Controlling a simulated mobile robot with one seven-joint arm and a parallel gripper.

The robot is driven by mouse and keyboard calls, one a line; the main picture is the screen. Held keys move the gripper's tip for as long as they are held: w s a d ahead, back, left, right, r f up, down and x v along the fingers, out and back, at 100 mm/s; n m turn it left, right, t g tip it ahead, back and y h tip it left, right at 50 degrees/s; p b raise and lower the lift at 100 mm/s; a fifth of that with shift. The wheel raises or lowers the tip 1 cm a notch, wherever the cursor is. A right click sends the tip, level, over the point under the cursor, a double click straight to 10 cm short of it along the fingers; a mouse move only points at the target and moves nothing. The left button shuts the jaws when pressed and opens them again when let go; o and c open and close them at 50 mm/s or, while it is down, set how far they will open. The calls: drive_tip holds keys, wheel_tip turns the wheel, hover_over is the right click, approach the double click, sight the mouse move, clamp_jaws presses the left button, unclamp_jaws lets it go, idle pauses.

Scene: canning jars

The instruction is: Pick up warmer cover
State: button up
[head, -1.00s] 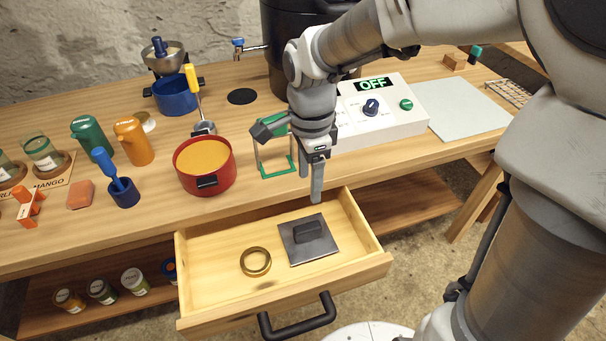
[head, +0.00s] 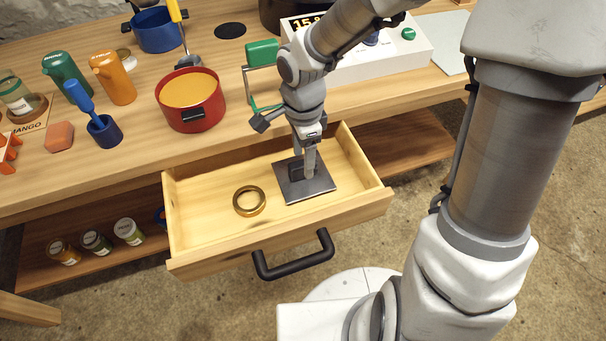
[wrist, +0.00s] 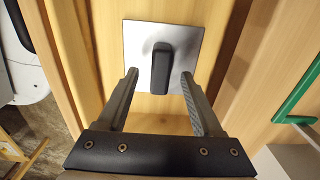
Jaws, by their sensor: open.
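The warmer cover (head: 318,187) is a flat dark grey square plate with a raised black handle. It lies in the open wooden drawer, right of the middle. In the wrist view the cover (wrist: 192,38) shows whole, with its handle (wrist: 161,68) standing lengthwise between the line of my two fingers. My gripper (head: 308,165) is low over the cover in the head view, and its fingers partly hide the handle. In the wrist view my gripper (wrist: 160,78) is open, with one finger on each side of the handle and gaps between. It holds nothing.
A brass ring (head: 249,201) lies in the open drawer (head: 205,229), left of the cover. The drawer walls stand close around. On the worktop behind are a red pot (head: 191,112), a green-handled tool (head: 262,53) and a white control box (head: 385,55).

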sight(295, 187)
wheel_tip(295, 187, down, 3)
drive_tip(key=shift+f+b, duration=0.1)
drive_tip(key=shift+b, duration=0.35)
clamp_jaws()
